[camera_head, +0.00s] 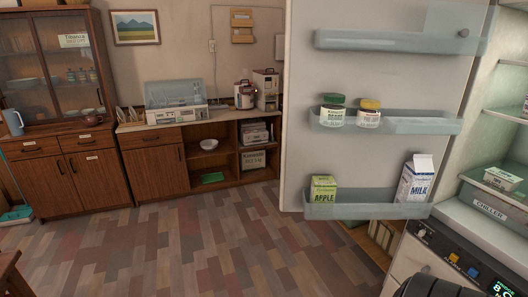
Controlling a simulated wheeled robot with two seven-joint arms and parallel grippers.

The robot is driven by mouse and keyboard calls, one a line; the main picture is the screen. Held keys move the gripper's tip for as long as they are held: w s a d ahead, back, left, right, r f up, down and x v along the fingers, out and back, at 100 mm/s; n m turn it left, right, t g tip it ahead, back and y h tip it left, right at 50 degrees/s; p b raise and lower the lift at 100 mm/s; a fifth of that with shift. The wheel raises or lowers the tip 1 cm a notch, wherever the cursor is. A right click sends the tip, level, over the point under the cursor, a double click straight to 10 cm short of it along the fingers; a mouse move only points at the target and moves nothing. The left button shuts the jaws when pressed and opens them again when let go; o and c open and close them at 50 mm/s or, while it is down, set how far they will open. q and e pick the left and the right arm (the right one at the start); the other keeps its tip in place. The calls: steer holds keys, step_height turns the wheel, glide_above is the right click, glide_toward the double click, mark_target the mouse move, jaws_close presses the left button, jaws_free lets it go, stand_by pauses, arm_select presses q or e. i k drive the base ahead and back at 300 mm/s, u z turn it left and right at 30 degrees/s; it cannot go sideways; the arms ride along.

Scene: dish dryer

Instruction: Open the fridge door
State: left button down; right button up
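The fridge door (400,80) stands swung wide open, with its inner side facing me. Its clear shelves hold two jars, one with a green lid (332,110) and one with a yellow lid (369,114). On the lower shelf are a green apple carton (323,189) and a white milk carton (417,178). The open fridge interior (480,150) shows at the right edge, with a drawer marked chiller (489,209). A dark rounded part, probably mine, shows at the bottom edge below the door. No gripper fingers of either arm are visible.
A control panel (455,259) with knobs and a lit display is at the bottom right. A wooden cabinet (70,175) and a low counter with appliances (200,152) line the back wall. The wood floor (190,245) between is clear.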

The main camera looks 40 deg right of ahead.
mark_target(410, 57)
steer(key=z, duration=0.45)
steer(key=i, duration=0.95)
steer(key=z, duration=1.4)
steer(key=i, duration=0.5)
steer(key=z, duration=0.55)
